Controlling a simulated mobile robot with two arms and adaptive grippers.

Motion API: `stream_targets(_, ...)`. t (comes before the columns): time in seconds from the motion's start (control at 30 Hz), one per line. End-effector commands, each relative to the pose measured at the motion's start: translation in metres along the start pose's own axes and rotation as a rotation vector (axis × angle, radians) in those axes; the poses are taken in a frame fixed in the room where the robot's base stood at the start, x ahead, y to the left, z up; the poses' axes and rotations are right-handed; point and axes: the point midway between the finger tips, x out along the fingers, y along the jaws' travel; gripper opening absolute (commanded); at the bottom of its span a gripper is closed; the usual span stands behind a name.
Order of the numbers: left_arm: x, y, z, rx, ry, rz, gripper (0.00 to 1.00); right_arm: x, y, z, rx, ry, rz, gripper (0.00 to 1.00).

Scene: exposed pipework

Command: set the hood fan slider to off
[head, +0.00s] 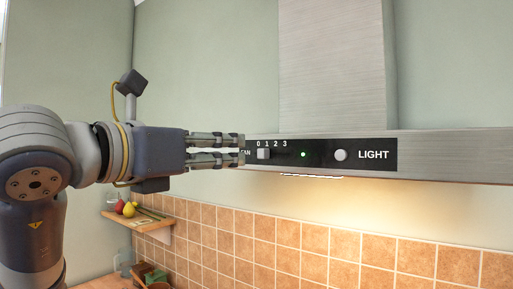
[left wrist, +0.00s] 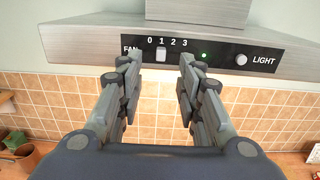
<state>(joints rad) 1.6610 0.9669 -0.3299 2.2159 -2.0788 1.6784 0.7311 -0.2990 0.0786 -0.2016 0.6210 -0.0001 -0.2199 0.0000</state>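The hood fan slider is a small pale knob (head: 263,153) on the black control panel (head: 322,162) of the range hood. It sits below the scale 0 1 2 3. In the left wrist view the knob (left wrist: 161,54) is under the 1; in the head view it appears between 0 and 1. My left gripper (head: 243,147) points at the panel's left end, its fingers apart and empty. In the left wrist view the left gripper's fingers (left wrist: 160,62) lie either side of the knob's line of sight. I cannot tell whether any finger touches the hood. My right gripper is not in view.
A green lamp (head: 303,154) and a round light knob (head: 341,155) are right of the slider. The steel hood (head: 450,155) projects over an orange tiled wall (head: 330,240). A small wooden shelf (head: 135,222) with fruit is at lower left.

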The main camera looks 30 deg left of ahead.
Motion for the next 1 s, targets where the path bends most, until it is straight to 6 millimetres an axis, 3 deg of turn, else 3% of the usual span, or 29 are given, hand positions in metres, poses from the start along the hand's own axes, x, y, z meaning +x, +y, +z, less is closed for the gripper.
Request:
stream_targets(0.4,0.076,-0.002,0.002,0.000,0.006,-0.006,0.33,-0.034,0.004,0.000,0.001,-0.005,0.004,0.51)
stream_targets(0.6,0.092,-0.002,0.000,0.002,0.004,-0.004,0.33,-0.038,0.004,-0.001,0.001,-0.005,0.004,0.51)
stream_targets(0.9,0.094,-0.002,-0.001,0.002,0.002,-0.005,0.33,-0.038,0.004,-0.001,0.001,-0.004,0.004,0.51)
stream_targets(1.0,0.094,-0.002,-0.001,0.002,0.002,-0.006,0.11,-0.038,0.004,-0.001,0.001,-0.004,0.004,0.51)
